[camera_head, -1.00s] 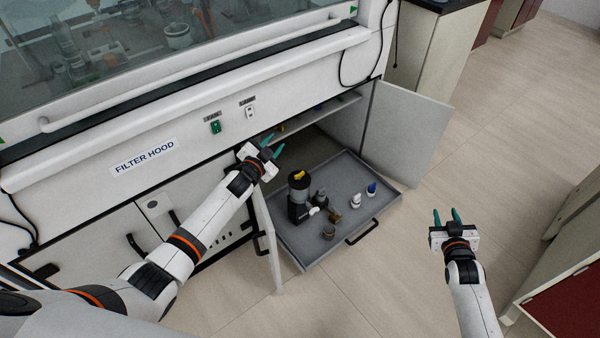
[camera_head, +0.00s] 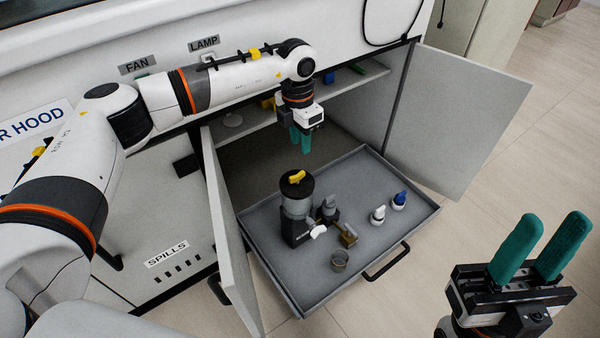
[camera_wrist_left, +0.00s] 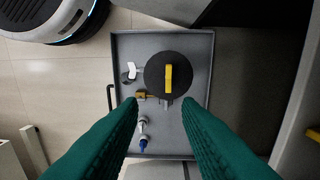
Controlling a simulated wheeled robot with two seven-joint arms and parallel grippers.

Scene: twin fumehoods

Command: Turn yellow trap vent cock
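The yellow vent cock (camera_head: 297,177) sits on the round black lid of the trap (camera_head: 296,208), which stands upright on a grey pull-out tray (camera_head: 375,173). In the left wrist view the cock (camera_wrist_left: 168,78) is a narrow yellow bar across the dark lid, beyond my fingertips and apart from them. My left gripper (camera_head: 301,150) points down, above and behind the trap in the head view; its teal fingers (camera_wrist_left: 160,104) are spread and empty. My right gripper (camera_head: 555,219) is open and empty at the lower right, away from the tray.
Open cabinet doors (camera_head: 232,235) (camera_head: 460,120) flank the tray. A shelf (camera_head: 345,85) lies behind.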

